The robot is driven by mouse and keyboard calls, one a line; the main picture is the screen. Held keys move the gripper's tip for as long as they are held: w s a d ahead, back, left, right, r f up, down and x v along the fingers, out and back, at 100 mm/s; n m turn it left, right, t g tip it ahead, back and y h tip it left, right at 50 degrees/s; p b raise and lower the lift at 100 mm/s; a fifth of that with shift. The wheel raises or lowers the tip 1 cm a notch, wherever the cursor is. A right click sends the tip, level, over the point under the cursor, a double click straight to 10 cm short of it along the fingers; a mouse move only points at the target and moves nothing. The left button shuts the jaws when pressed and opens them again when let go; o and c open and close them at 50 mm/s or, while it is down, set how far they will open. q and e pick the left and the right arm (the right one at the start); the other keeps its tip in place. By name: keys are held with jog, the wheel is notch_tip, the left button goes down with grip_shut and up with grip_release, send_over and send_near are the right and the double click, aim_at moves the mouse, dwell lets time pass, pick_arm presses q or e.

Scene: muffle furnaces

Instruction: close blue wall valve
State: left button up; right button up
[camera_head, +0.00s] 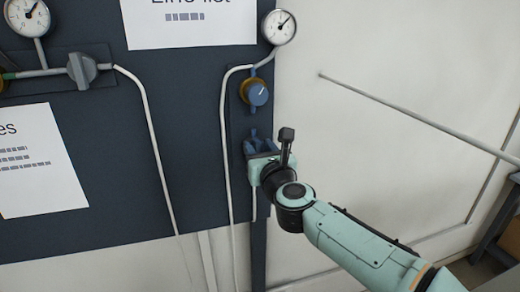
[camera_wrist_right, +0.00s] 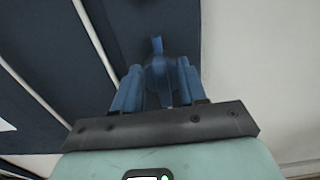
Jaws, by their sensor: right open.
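A blue wall valve (camera_wrist_right: 158,72) sits between the blue fingers of my right gripper (camera_wrist_right: 157,92) in the right wrist view. A narrow blue part of its handle points up past the fingertips. In the head view, my right gripper (camera_head: 259,146) is at the dark panel strip, and the valve (camera_head: 253,134) is mostly hidden by the fingers. The gripper is open, with a finger on either side of the valve. I cannot tell whether they touch it. My left gripper is not in view.
A blue round knob (camera_head: 258,94) on a brass body is just above my right gripper. A gauge (camera_head: 279,27) is higher up. A pale pipe (camera_head: 225,150) runs down on the left. A grey valve (camera_head: 82,70) is farther left. A thin rod (camera_head: 420,117) crosses the right side.

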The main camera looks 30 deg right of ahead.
grip_shut()
jog(key=shift+n, duration=0.3)
jog(key=n, duration=0.2)
jog(key=n+p, duration=0.1)
jog(key=n, duration=0.1)
jog(key=shift+w+a, duration=0.1)
jog(key=shift+a, duration=0.3)
jog(key=shift+w+a+f+n+p, duration=0.1)
jog(key=shift+a+f+n+p, duration=0.35)
jog(key=shift+n, duration=1.75)
jog(key=shift+d+f+n+p, duration=0.15)
jog(key=shift+n+p, duration=0.65)
jog(key=shift+n, duration=1.4)
jog(key=shift+w+a+f+n+p, duration=0.1)
jog(key=shift+a+f+n+p, duration=0.35)
jog(key=shift+n, duration=1.75)
jog(key=shift+d+n, duration=0.2)
jog(key=shift+n, duration=0.1)
